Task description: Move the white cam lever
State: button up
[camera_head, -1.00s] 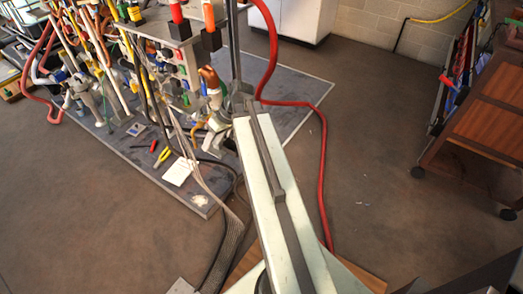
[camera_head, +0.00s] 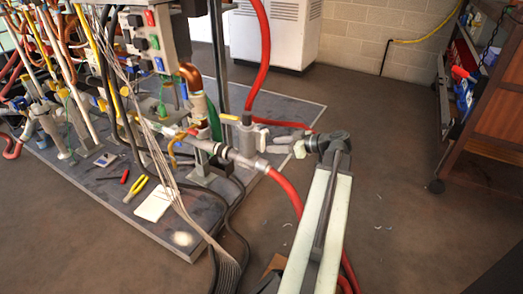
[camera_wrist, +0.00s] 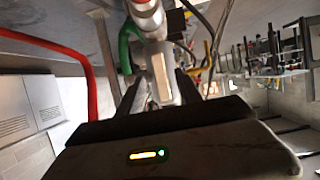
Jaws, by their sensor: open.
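A grey, upright hose fitting (camera_head: 248,135) joins the red hose at the assembly's right edge. A small white piece on its right side, which looks like the white cam lever (camera_head: 262,138), faces my gripper. My gripper (camera_head: 280,146) is just right of it, its fingers pointing left. In the wrist view my gripper (camera_wrist: 158,88) is open, with dark fingers either side of a pale metal and white part (camera_wrist: 162,72). I cannot tell whether the fingers touch it, and the lever's exact outline is unclear.
Red hoses (camera_head: 289,190) run above and below the fitting. A pipe and valve assembly stands on a grey base plate (camera_head: 105,205) with pliers (camera_head: 136,188). A white cabinet (camera_head: 275,35) is behind. A wooden cart (camera_head: 500,105) stands right, with open floor between.

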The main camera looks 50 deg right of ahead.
aim_at(264, 145)
jog(key=x, duration=0.2)
jog(key=b+x, duration=0.1)
jog(key=x, duration=0.1)
jog(key=b+x, duration=0.1)
jog(key=x, duration=0.1)
jog(key=shift+f, duration=0.25)
jog(key=shift+w+a, duration=0.15)
jog(key=shift+w, duration=0.25)
grip_shut()
dwell(0.7)
